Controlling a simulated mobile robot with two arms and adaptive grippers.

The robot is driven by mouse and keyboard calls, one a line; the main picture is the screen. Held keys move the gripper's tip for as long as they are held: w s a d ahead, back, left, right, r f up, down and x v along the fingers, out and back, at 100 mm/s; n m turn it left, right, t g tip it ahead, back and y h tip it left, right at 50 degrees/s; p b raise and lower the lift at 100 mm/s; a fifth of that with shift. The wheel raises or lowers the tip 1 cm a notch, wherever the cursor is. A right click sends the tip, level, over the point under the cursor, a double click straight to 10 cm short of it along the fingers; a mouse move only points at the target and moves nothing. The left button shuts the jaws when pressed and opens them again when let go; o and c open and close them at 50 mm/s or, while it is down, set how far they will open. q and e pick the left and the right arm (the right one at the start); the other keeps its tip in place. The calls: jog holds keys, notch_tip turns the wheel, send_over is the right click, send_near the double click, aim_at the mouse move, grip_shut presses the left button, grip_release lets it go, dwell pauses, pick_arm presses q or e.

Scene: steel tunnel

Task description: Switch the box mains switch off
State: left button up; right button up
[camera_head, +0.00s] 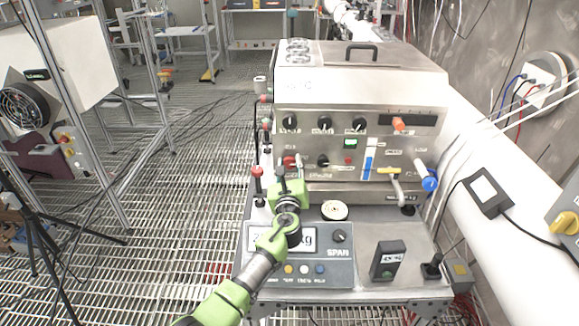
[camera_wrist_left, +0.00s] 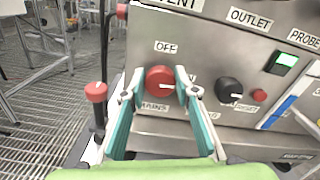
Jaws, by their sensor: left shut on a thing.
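The box (camera_head: 425,100) is a steel cabinet with a control panel on its front. Its mains switch is a red round knob (camera_wrist_left: 160,79), with OFF above it, MAINS at its lower left and a partly hidden label at its right. A white mark shows low on the knob; I cannot tell exactly where it points. In the head view the knob (camera_head: 289,160) shows just beyond my gripper. My left gripper (camera_wrist_left: 163,92) is shut on the knob, one teal finger on each side. My right gripper is not in view.
A black knob (camera_wrist_left: 229,90) and a small red button (camera_wrist_left: 259,96) sit right of the switch. A red-topped lever (camera_wrist_left: 96,92) stands to the left. A scale (camera_head: 330,270) lies in front of the box. A white pipe (camera_head: 480,150) runs along the right.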

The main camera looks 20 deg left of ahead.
pick_arm(q)
jog(key=n+b, duration=0.3)
jog(key=n, duration=0.1)
jog(key=shift+f, duration=0.2)
jog(key=n+b, duration=0.3)
jog(key=n, duration=0.1)
jog(key=shift+a+n, duration=0.1)
jog(key=shift+n, duration=0.2)
jog(key=n+b, duration=0.3)
jog(key=n, duration=0.1)
jog(key=shift+f+n, duration=0.1)
jog(key=shift+n, duration=0.2)
jog(key=shift+n+b, duration=1.15)
jog(key=shift+n, duration=0.65)
jog(key=o, duration=1.1)
